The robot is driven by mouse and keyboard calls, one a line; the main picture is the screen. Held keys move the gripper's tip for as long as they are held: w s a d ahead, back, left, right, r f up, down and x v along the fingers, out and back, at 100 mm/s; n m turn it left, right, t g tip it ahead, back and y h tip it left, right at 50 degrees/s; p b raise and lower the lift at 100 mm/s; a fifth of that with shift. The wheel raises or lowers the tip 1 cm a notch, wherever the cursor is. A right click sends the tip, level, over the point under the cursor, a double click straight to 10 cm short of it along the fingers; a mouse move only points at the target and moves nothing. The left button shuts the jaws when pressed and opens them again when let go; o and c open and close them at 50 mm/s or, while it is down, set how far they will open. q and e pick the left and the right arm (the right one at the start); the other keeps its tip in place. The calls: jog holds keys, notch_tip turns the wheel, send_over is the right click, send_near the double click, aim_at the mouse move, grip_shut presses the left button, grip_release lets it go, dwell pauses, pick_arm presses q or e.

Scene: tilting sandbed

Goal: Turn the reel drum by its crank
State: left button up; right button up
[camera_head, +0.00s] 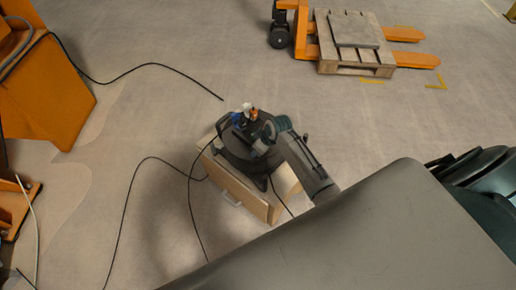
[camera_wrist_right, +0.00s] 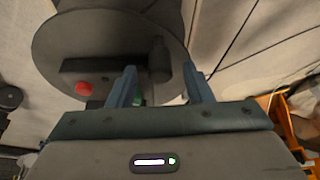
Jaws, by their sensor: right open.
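The dark round reel drum (camera_head: 238,158) sits on a light wooden box in the middle of the head view. Small blue, white and orange parts show at its top. In the right wrist view the drum's round dark face (camera_wrist_right: 60,42) fills the upper left, with a red knob (camera_wrist_right: 83,88) on it. A dark upright post (camera_wrist_right: 159,58), possibly the crank grip, stands beyond and between the fingers of my right gripper (camera_wrist_right: 160,85). They are apart; contact with the post cannot be told. A small green part shows by the left finger. My left gripper is not in view.
The wooden box (camera_head: 236,188) stands on the floor with black cables (camera_head: 140,168) trailing left. An orange pallet jack (camera_head: 300,30) carries a wooden pallet (camera_head: 345,67) at the back. Orange equipment (camera_head: 60,95) stands at left.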

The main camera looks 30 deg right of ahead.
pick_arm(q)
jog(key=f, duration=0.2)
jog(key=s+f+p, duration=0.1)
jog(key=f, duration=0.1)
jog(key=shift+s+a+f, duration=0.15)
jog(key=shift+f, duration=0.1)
pick_arm(e)
jog(key=v, duration=0.9)
